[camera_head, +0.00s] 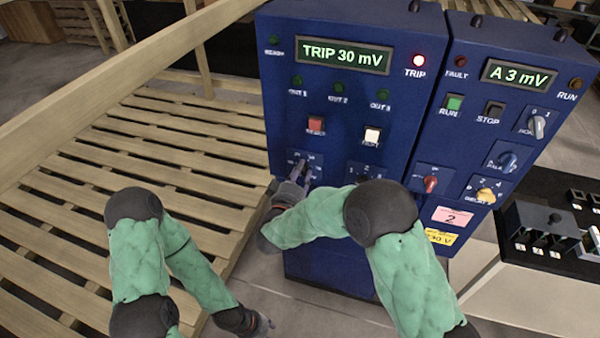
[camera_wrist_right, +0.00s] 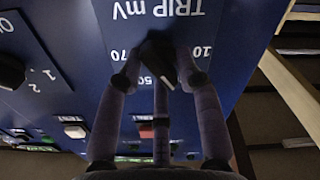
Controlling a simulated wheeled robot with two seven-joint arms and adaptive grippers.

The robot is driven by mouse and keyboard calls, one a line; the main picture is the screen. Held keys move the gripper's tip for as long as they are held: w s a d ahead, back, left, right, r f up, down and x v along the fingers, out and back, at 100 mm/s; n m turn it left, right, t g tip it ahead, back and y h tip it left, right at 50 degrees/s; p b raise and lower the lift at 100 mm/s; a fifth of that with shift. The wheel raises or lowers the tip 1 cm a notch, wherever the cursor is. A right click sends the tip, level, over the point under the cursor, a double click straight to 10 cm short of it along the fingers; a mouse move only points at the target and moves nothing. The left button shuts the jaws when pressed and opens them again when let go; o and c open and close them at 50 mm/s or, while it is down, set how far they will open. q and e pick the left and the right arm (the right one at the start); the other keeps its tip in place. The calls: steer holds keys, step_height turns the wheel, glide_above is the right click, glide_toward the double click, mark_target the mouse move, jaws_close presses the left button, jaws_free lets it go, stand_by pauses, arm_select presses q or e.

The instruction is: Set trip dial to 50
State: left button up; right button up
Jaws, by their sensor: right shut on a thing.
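The blue detector cabinet (camera_head: 345,110) shows "TRIP 30 mV" on its green display (camera_head: 342,55). The trip dial is a black knob (camera_wrist_right: 155,52) with a white pointer, under the upside-down "TRIP mV" label in the right wrist view. Its pointer aims down and right, between the 50 and 10 marks. My right gripper (camera_head: 299,178) is shut on the knob, its fingers (camera_wrist_right: 160,62) on both sides; in the head view the fingers hide most of the dial. My left gripper (camera_head: 262,325) hangs low near the floor, away from the cabinet; its jaws are too small to read.
A second black dial (camera_wrist_right: 10,72) sits beside the trip dial. A second blue cabinet (camera_head: 500,105) with switches and knobs adjoins on the right. A wooden pallet (camera_head: 150,155) lies to the left.

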steer(key=shift+d+r+m, duration=0.1)
steer(key=shift+d+m, duration=0.05)
steer(key=shift+m, duration=0.35)
steer(key=m+b, duration=0.2)
steer(key=m, duration=0.2)
steer(key=shift+d+m, duration=0.1)
steer(key=shift+m, duration=0.2)
steer(key=m+b, duration=0.1)
steer(key=m, duration=0.1)
steer(key=m+b, duration=0.1)
steer(key=m, duration=0.1)
steer(key=m+b, duration=0.1)
steer(key=m, duration=0.1)
steer(key=shift+d+f, duration=0.15)
steer(key=shift+f, duration=0.15)
steer(key=shift+m, duration=0.3)
steer(key=o, duration=0.8)
steer(key=shift+f, duration=0.1)
steer(key=shift+o, duration=0.6)
steer(key=shift+s+d, duration=0.1)
